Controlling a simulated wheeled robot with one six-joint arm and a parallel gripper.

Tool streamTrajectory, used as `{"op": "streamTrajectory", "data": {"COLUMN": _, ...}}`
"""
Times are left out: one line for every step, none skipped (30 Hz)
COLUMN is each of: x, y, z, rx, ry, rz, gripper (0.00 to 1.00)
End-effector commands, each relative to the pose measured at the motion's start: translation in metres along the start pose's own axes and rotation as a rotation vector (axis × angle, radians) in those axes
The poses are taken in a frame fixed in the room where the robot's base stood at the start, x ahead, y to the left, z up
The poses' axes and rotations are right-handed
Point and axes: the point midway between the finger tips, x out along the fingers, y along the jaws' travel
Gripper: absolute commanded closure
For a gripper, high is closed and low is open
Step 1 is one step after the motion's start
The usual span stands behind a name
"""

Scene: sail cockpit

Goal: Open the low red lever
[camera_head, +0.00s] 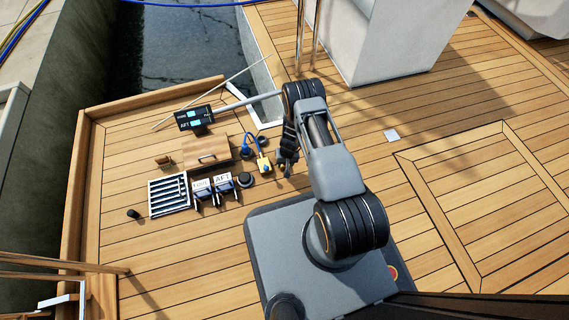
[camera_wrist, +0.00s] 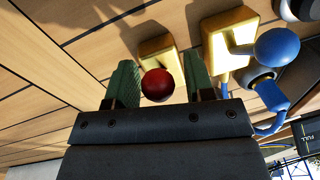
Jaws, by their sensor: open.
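The red lever's round knob (camera_wrist: 157,85) shows in the wrist view between my gripper's two green fingers, with a gap on each side. Behind it is a yellow mount (camera_wrist: 158,52). My gripper (camera_wrist: 161,78) is open around the knob; I cannot tell whether either finger touches it. In the head view my gripper (camera_head: 286,162) is low over the deck, right of a yellow block, and hides the red lever.
Close on the right in the wrist view is a blue-knobbed lever (camera_wrist: 277,47) on a yellow mount (camera_wrist: 228,40).

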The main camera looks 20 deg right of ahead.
Motion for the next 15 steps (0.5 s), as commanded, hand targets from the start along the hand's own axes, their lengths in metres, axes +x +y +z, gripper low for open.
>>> {"op": "streamTrajectory", "data": {"x": 0.0001, "y": -0.0001, "z": 0.0000, "rx": 0.000, "ry": 0.000, "rz": 0.000, "gripper": 0.52}}
{"op": "streamTrajectory", "data": {"x": 0.0000, "y": -0.0001, "z": -0.0001, "rx": 0.000, "ry": 0.000, "rz": 0.000, "gripper": 0.52}}
{"op": "streamTrajectory", "data": {"x": -0.0001, "y": -0.0001, "z": -0.0001, "rx": 0.000, "ry": 0.000, "rz": 0.000, "gripper": 0.52}}
{"op": "streamTrajectory", "data": {"x": -0.0001, "y": -0.0001, "z": -0.0001, "rx": 0.000, "ry": 0.000, "rz": 0.000, "gripper": 0.52}}
{"op": "streamTrajectory", "data": {"x": -0.0002, "y": -0.0001, "z": -0.0001, "rx": 0.000, "ry": 0.000, "rz": 0.000, "gripper": 0.52}}
{"op": "streamTrajectory", "data": {"x": -0.0002, "y": -0.0001, "z": -0.0001, "rx": 0.000, "ry": 0.000, "rz": 0.000, "gripper": 0.53}}
{"op": "streamTrajectory", "data": {"x": -0.0002, "y": -0.0001, "z": -0.0001, "rx": 0.000, "ry": 0.000, "rz": 0.000, "gripper": 0.55}}
{"op": "streamTrajectory", "data": {"x": -0.0002, "y": -0.0001, "z": -0.0001, "rx": 0.000, "ry": 0.000, "rz": 0.000, "gripper": 0.58}}
{"op": "streamTrajectory", "data": {"x": -0.0002, "y": -0.0001, "z": -0.0001, "rx": 0.000, "ry": 0.000, "rz": 0.000, "gripper": 0.62}}
{"op": "streamTrajectory", "data": {"x": -0.0002, "y": -0.0001, "z": -0.0001, "rx": 0.000, "ry": 0.000, "rz": 0.000, "gripper": 0.65}}
{"op": "streamTrajectory", "data": {"x": -0.0003, "y": -0.0001, "z": -0.0001, "rx": 0.000, "ry": 0.000, "rz": 0.000, "gripper": 0.68}}
{"op": "streamTrajectory", "data": {"x": -0.0003, "y": -0.0001, "z": -0.0001, "rx": 0.000, "ry": 0.000, "rz": 0.000, "gripper": 0.72}}
{"op": "streamTrajectory", "data": {"x": -0.0003, "y": -0.0001, "z": -0.0001, "rx": 0.000, "ry": 0.000, "rz": 0.000, "gripper": 0.74}}
{"op": "streamTrajectory", "data": {"x": -0.0003, "y": -0.0001, "z": -0.0001, "rx": 0.000, "ry": 0.000, "rz": 0.000, "gripper": 0.77}}
{"op": "streamTrajectory", "data": {"x": -0.0003, "y": -0.0001, "z": -0.0001, "rx": 0.000, "ry": 0.000, "rz": 0.000, "gripper": 0.81}}
